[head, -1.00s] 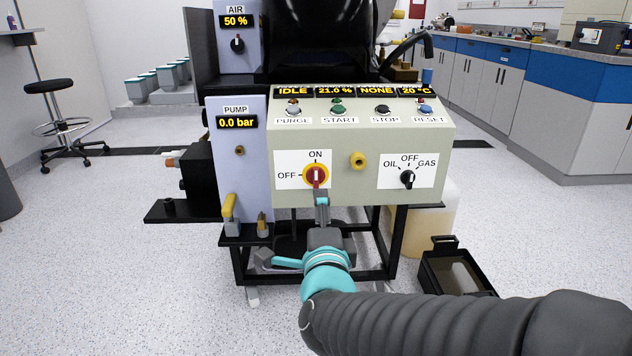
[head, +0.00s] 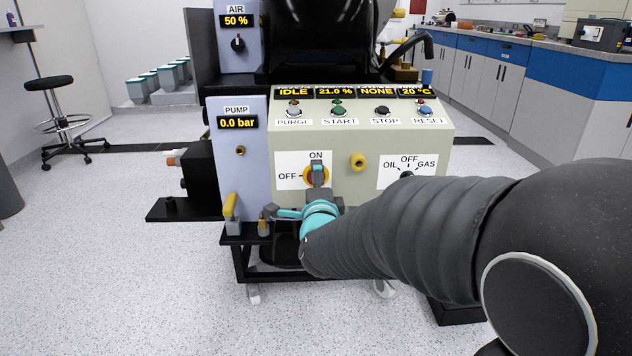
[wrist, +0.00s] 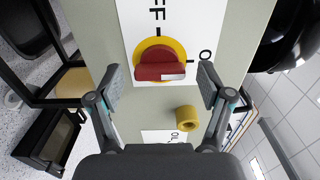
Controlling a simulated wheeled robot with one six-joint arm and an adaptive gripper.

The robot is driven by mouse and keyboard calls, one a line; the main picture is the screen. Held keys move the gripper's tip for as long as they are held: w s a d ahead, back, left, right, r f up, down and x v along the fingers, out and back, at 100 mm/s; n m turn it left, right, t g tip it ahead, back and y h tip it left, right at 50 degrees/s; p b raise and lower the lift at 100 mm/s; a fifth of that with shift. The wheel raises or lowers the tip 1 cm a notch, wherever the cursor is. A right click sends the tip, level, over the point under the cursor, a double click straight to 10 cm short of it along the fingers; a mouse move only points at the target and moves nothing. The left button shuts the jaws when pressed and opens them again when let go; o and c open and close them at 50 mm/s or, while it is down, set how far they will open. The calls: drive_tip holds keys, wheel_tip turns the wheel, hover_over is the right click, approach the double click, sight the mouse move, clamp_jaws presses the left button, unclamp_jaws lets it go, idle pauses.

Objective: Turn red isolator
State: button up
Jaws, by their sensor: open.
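The red isolator (wrist: 158,66) is a red handle on a round yellow plate. In the wrist view its handle lies across the picture, in line with the ON mark at the right, and the OFF lettering is above. My gripper (wrist: 161,74) is open, one finger on each side of the handle with a gap at both. Whether the fingertips reach past the handle's front is hard to tell.
A brass-yellow fitting (head: 358,161) sticks out right of the isolator; it also shows in the wrist view (wrist: 186,118). The OIL/OFF/GAS selector (head: 407,175) is partly hidden by my arm. A yellow-handled valve (head: 230,206) stands at the lower left.

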drive_tip(key=shift+w, duration=0.2)
drive_tip(key=c, duration=1.2)
drive_tip(key=shift+o, duration=0.2)
drive_tip(key=shift+r+n+b, duration=0.1)
drive_tip(key=shift+n+b, duration=1.3)
drive_tip(key=shift+n, duration=7.6)
